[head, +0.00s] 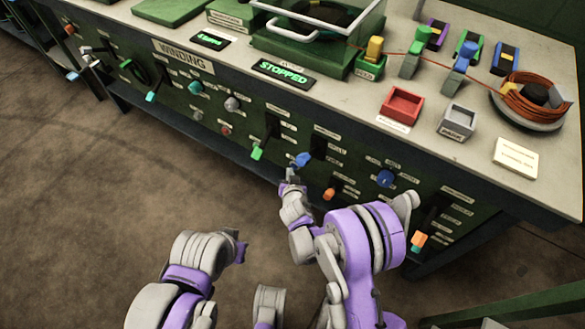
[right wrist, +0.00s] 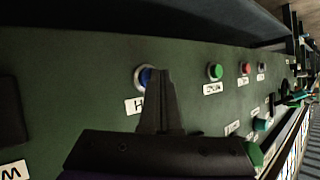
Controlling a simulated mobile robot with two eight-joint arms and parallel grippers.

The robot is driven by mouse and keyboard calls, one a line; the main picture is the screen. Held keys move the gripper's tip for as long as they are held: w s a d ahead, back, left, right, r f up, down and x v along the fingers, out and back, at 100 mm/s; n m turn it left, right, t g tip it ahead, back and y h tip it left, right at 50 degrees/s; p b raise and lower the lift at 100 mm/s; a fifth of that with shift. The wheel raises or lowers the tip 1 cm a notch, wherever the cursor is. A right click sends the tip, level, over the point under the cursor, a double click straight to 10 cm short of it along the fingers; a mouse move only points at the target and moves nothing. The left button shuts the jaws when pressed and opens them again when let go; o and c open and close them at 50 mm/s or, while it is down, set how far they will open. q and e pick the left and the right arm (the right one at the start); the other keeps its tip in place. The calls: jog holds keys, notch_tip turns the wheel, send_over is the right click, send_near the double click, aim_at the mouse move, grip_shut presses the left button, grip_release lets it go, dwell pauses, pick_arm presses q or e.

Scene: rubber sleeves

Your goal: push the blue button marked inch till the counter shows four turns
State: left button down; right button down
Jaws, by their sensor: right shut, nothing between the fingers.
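The blue button (right wrist: 146,77) sits in a pale ring on the green panel in the right wrist view. My right gripper's closed fingers (right wrist: 155,88) cover its right side and most of its label, leaving an "H" visible. Whether they touch the button I cannot tell. In the head view my right gripper (head: 291,175) is at the panel front, by a blue part (head: 302,160); the button itself is hard to make out there. A small display (head: 209,40) has green characters too small to read. My left gripper (head: 240,248) hangs away from the panel, its jaws unclear.
Green (right wrist: 215,71) and red (right wrist: 245,68) buttons line up beside the blue one. A lit sign (head: 282,73) reads STOPPED. The floor (head: 90,200) before the bench is clear.

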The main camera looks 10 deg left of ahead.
jog(key=shift+s+a+p, duration=0.25)
jog(key=shift+s+p, duration=0.1)
jog(key=shift+s, duration=0.4)
jog(key=shift+s+a+p, duration=0.25)
jog(key=shift+s+a, duration=0.05)
jog(key=shift+s, duration=0.5)
jog(key=shift+s+a+p, duration=0.25)
jog(key=shift+s, duration=0.5)
jog(key=shift+s+a+p, duration=0.25)
jog(key=shift+s+a, duration=0.05)
jog(key=shift+s, duration=0.5)
